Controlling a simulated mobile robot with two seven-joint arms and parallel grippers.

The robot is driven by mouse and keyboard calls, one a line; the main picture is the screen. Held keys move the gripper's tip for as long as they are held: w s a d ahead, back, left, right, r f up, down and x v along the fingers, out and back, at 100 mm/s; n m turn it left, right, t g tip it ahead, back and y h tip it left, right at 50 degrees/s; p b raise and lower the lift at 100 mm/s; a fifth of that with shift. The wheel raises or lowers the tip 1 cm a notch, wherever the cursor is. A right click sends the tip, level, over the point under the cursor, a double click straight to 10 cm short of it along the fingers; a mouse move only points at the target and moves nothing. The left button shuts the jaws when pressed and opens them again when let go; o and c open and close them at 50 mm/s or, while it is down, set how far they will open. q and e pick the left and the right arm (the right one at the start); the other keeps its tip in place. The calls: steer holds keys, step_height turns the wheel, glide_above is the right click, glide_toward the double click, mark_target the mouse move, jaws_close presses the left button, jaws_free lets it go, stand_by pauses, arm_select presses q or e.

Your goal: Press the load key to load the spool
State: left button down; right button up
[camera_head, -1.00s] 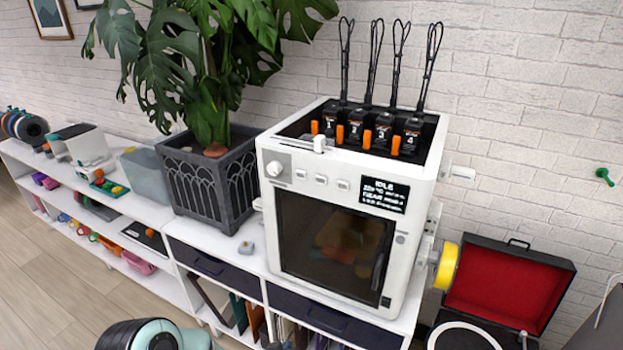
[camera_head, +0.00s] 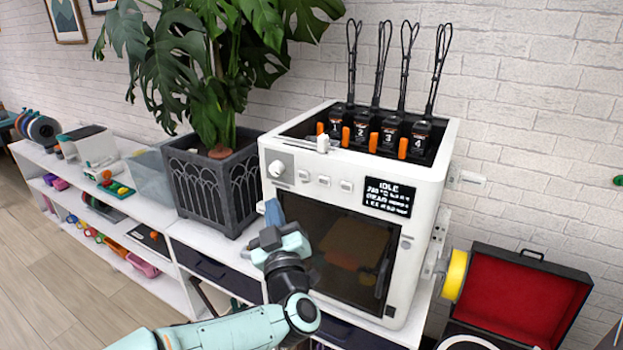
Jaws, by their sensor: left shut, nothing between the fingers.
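The white 3D printer (camera_head: 436,180) stands on the shelf unit. Its front has a round knob (camera_head: 276,168), a row of three small white keys (camera_head: 324,181) and a dark screen (camera_head: 389,198) reading IDLE. I cannot read which key is the load key. A yellow spool (camera_head: 455,275) is mounted on the printer's right side. My left gripper (camera_head: 273,211) is shut and empty, its fingers pointing up in front of the printer's lower left front, below the knob and keys. I cannot tell whether it touches the printer. My right gripper is out of view.
A potted plant in a dark planter (camera_head: 212,191) stands close on the printer's left. An open red-lined case (camera_head: 520,300) is at the right. Numbered modules with orange levers (camera_head: 403,148) sit in the printer's top. The shelf unit (camera_head: 190,235) runs left.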

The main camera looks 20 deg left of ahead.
mark_target(303, 176)
arm_select(q)
steer(key=shift+s+r+n+y, duration=0.3)
steer(key=shift+r, duration=0.4)
steer(key=shift+w+d+p, duration=0.2)
steer(key=shift+w+p, duration=0.95)
steer(key=shift+w, duration=1.05)
steer(key=shift+w+d+p, duration=0.15)
steer(key=shift+w+p, duration=1)
steer(key=shift+w, duration=1.05)
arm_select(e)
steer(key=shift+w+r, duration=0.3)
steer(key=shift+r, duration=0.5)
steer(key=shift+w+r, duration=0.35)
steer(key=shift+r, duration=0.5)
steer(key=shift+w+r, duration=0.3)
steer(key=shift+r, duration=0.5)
arm_select(q)
steer(key=shift+w, duration=0.15)
steer(key=shift+w, duration=0.3)
